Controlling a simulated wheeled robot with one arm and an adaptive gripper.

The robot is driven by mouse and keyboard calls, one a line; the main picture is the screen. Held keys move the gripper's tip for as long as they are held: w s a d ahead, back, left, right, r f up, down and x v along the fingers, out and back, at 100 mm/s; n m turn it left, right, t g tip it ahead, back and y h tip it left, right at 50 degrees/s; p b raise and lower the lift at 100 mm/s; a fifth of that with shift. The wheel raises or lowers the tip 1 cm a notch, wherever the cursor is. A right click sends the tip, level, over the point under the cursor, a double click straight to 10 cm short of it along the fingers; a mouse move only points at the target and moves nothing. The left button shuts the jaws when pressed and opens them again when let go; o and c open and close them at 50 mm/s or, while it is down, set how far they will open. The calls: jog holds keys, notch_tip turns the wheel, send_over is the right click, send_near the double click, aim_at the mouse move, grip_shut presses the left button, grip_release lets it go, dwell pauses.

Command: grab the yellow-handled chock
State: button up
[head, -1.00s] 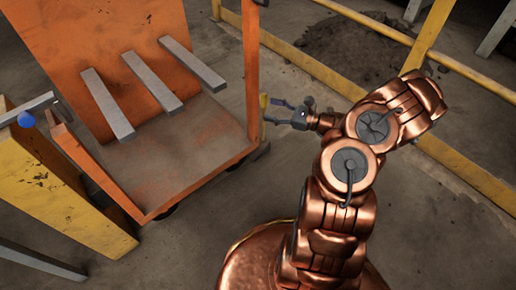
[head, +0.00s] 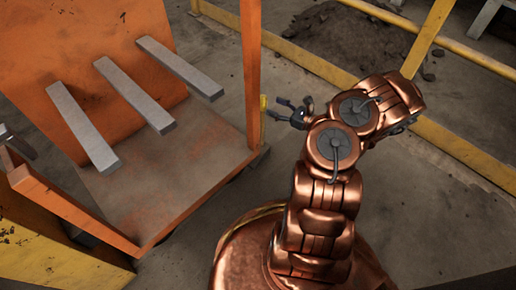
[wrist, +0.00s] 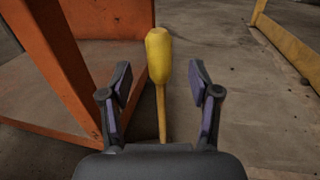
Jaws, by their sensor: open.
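The chock's yellow handle (head: 263,103) stands upright beside the cart's right post in the head view. Its lower part is small there, down by the cart's front right corner. In the wrist view the yellow handle (wrist: 159,55) rises in the middle, with a thin yellow rod below it. My gripper (head: 275,108) is open and empty, just right of the handle in the head view. In the wrist view its two fingers (wrist: 160,85) appear on either side of the handle and rod, with gaps on both sides. The chock's foot is hidden behind my gripper body there.
The orange cart (head: 170,185) with several grey bars is left of my gripper; its post (head: 251,70) is close by. A yellow rail (head: 310,62) runs behind, with a dirt heap (head: 340,38) beyond. A yellow barrier (head: 50,245) is at the lower left.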

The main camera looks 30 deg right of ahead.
aim_at(263, 103)
jog(key=b+x, duration=0.1)
jog(key=x, duration=0.1)
jog(key=f+b+x, duration=0.1)
jog(key=b+x, duration=0.1)
jog(key=x, duration=0.1)
jog(key=shift+w+a, duration=0.3)
jog(key=shift+w, duration=0.15)
jog(key=shift+r, duration=0.1)
grip_shut()
dwell(0.4)
